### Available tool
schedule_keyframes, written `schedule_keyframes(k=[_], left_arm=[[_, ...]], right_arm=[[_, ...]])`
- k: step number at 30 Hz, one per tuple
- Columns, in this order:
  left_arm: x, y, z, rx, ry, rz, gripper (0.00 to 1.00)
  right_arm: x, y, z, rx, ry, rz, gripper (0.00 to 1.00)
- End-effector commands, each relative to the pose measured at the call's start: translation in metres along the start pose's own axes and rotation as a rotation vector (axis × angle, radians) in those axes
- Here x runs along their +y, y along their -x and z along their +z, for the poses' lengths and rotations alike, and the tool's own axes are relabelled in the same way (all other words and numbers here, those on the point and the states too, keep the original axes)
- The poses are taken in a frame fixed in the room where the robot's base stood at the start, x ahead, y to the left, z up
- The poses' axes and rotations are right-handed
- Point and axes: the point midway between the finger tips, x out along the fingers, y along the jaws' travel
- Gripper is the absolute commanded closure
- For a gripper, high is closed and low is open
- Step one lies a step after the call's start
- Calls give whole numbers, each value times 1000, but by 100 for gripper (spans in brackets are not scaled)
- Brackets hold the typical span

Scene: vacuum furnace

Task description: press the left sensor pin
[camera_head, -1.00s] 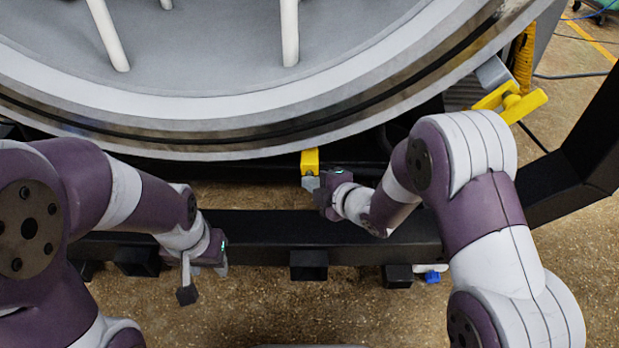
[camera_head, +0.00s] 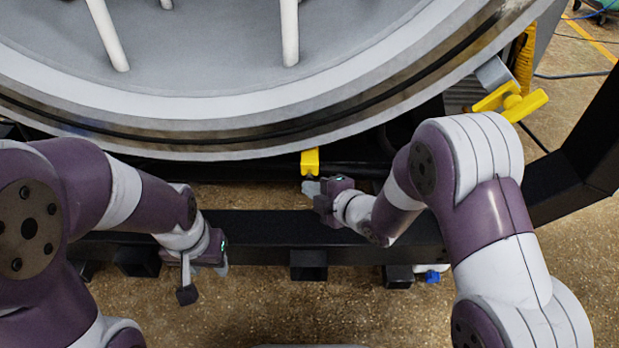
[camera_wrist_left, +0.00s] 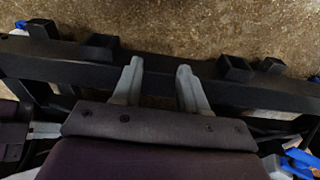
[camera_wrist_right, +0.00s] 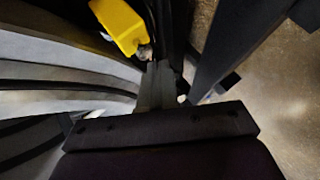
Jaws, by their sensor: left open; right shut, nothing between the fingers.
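A yellow block (camera_head: 310,161) hangs under the lower rim of the round furnace opening in the head view. It also shows in the right wrist view (camera_wrist_right: 120,22), with a small metallic pin-like tip (camera_wrist_right: 144,52) at its lower end. I cannot tell for sure that this tip is the left sensor pin. My right gripper (camera_head: 310,187) is shut and empty, just below the yellow block; in the right wrist view its fingertips (camera_wrist_right: 158,68) are close beside the tip, and contact is unclear. My left gripper (camera_wrist_left: 158,72) is open and empty, low at the left by the black frame beam.
The furnace rim (camera_head: 200,140) curves across the top. A black beam (camera_head: 270,226) runs below it. A yellow handle (camera_head: 510,100) sticks out at the right of the rim. A slanted black frame post (camera_head: 585,150) stands at the far right. Speckled floor lies below.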

Motion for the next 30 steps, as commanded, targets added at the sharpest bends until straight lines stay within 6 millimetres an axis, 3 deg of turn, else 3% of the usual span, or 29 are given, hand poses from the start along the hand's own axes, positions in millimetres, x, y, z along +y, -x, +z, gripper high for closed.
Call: schedule_keyframes(k=[6,19,27,29,30], left_arm=[[0,0,0,0,0,0,57],[0,0,0,0,0,0,57],[0,0,0,0,0,0,57],[0,-1,0,0,1,0,74],[-1,-4,0,-1,6,-1,87]], right_arm=[[-3,2,-2,2,0,-3,100],[-30,39,-29,2,-1,-4,100],[-32,42,-31,1,-1,-4,100],[-33,42,-30,0,-1,-4,100],[-34,41,-26,-6,-4,-1,100]])
